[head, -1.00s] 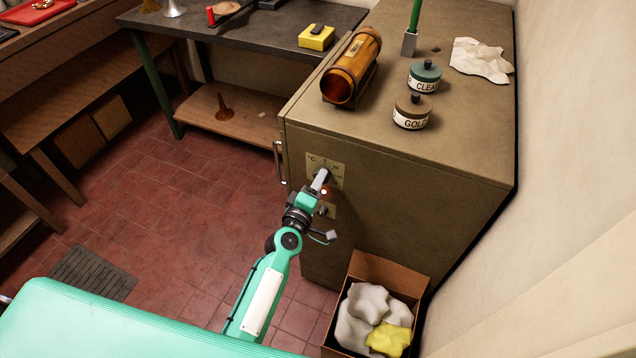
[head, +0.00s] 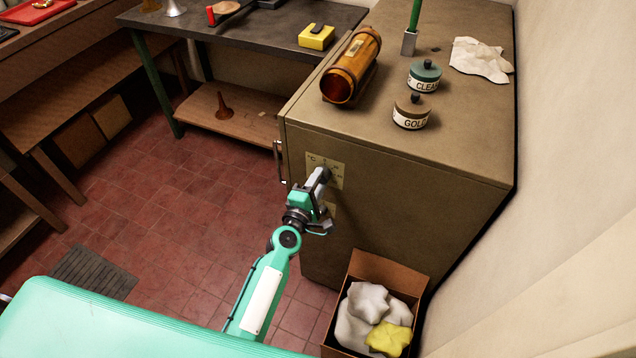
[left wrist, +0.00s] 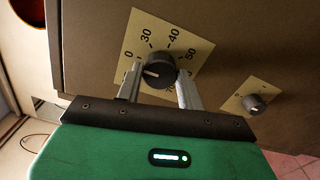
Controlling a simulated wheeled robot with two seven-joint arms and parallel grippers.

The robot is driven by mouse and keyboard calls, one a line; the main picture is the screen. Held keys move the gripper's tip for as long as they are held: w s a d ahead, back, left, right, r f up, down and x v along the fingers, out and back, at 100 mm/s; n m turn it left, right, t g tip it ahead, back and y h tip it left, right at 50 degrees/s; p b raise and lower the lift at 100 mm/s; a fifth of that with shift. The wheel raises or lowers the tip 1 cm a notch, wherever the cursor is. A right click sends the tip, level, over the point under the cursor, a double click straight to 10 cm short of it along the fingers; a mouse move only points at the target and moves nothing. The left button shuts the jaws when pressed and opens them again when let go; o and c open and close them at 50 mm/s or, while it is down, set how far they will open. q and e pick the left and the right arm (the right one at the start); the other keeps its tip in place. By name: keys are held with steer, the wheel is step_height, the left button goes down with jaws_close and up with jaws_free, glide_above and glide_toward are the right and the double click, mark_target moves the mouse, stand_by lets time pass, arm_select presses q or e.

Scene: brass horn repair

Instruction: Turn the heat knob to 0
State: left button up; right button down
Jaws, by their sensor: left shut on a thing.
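The heat knob (left wrist: 158,70) is a dark round knob on a pale dial plate (left wrist: 180,45) marked with numbers, in the left wrist view. Its light pointer line points left in that view, near a partly hidden number. My left gripper (left wrist: 160,82) is shut on the knob, one finger on each side of it. In the head view my left gripper (head: 321,177) meets the °C plate (head: 338,168) on the cabinet front and hides the knob. My right gripper is not in view.
A second, smaller knob (left wrist: 254,103) sits on a lower plate beside my gripper. The cabinet (head: 420,210) carries an amber cylinder (head: 352,68) and two labelled jars. An open box of cloths (head: 388,275) stands below. A door handle (head: 278,162) is left of the dial.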

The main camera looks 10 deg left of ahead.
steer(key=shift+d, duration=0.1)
arm_select(q)
steer(key=o, duration=1)
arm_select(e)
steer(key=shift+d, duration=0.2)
arm_select(q)
steer(key=shift+s+a+b, duration=0.4)
steer(key=shift+s+a, duration=0.05)
steer(key=shift+s, duration=1.8)
steer(key=shift+s+a+b, duration=0.4)
steer(key=shift+s, duration=1.9)
steer(key=shift+s+a+b, duration=0.4)
steer(key=shift+s+a, duration=0.05)
steer(key=shift+s, duration=1.8)
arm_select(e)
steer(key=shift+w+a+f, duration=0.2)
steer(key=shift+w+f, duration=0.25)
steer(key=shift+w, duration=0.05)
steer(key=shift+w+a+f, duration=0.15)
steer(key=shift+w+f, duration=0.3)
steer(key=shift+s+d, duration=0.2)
